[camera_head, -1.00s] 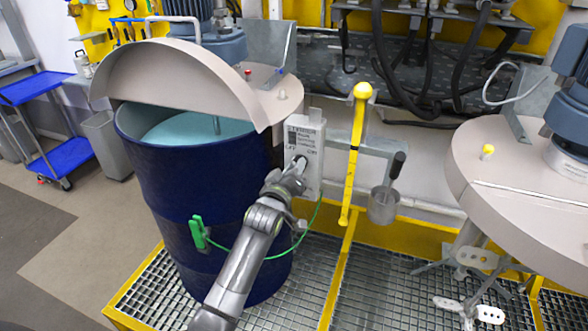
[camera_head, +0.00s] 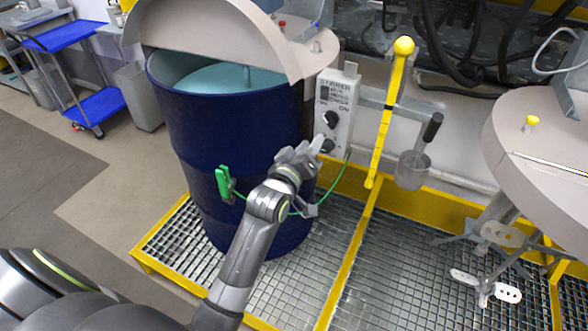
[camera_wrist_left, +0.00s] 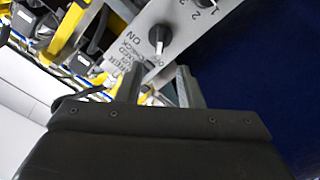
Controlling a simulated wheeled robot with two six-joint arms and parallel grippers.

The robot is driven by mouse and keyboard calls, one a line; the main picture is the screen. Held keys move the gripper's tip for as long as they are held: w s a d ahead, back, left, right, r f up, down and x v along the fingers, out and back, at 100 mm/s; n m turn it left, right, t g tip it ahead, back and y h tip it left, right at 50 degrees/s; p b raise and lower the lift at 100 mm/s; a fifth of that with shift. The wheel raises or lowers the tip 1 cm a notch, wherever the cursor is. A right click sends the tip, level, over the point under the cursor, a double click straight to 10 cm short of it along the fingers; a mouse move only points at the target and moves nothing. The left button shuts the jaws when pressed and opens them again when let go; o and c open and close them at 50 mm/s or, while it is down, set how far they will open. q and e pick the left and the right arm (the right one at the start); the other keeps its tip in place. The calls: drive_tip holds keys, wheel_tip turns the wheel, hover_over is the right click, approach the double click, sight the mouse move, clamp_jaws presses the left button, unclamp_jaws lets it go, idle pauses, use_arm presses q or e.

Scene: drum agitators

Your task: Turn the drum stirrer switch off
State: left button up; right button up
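The pale grey stirrer switch box (camera_head: 338,98) is beside the blue drum (camera_head: 240,150). Its upper black knob (camera_head: 329,119) is near the "ON" label; the same knob shows in the left wrist view (camera_wrist_left: 159,38), with a white mark on it. A lower black knob (camera_head: 327,146) is partly covered by my left gripper (camera_head: 310,152). In the left wrist view my left gripper (camera_wrist_left: 160,84) has its two fingers apart, with nothing between them, and the knob is beyond the tips, not touched. The right gripper is not in view.
A green clamp (camera_head: 225,184) with a green cable is on the drum. A second agitator lid (camera_head: 540,140) is at right. Metal grating (camera_head: 400,270) covers the floor.

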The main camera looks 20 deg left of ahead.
use_arm(q)
drive_tip(key=s+b, duration=0.1)
drive_tip(key=s, duration=0.7)
drive_tip(key=shift+a, duration=0.15)
drive_tip(key=s+a+f+m+g, duration=0.1)
drive_tip(key=s+f+g, duration=0.2)
drive_tip(key=f, duration=0.9)
drive_tip(key=s+a+f+m+g, duration=0.1)
drive_tip(key=s+f+g, duration=0.1)
drive_tip(key=f, duration=1.1)
drive_tip(key=s+a+f+m+g, duration=0.1)
drive_tip(key=s+f+m+g, duration=0.15)
drive_tip(key=f, duration=0.95)
drive_tip(key=s+a+f+g+y, duration=0.1)
drive_tip(key=s+f+g, duration=0.1)
drive_tip(key=s+f, duration=0.5)
drive_tip(key=s+a+f+g, duration=0.2)
drive_tip(key=s+f+g, duration=0.1)
drive_tip(key=s+f, duration=0.4)
drive_tip(key=s+a+f+m+g, duration=0.1)
drive_tip(key=s+f, duration=0.3)
drive_tip(key=s, duration=0.7)
drive_tip(key=s+a+f+m+g, duration=0.1)
drive_tip(key=s+a+f+g, duration=0.1)
drive_tip(key=s, duration=0.9)
wheel_tip(320, 180, down, 3)
drive_tip(key=shift+s+r+m+g+y, duration=0.15)
drive_tip(key=shift+s+m+g+y, duration=0.15)
drive_tip(key=shift+g, duration=0.35)
drive_tip(key=shift+a, duration=0.15)
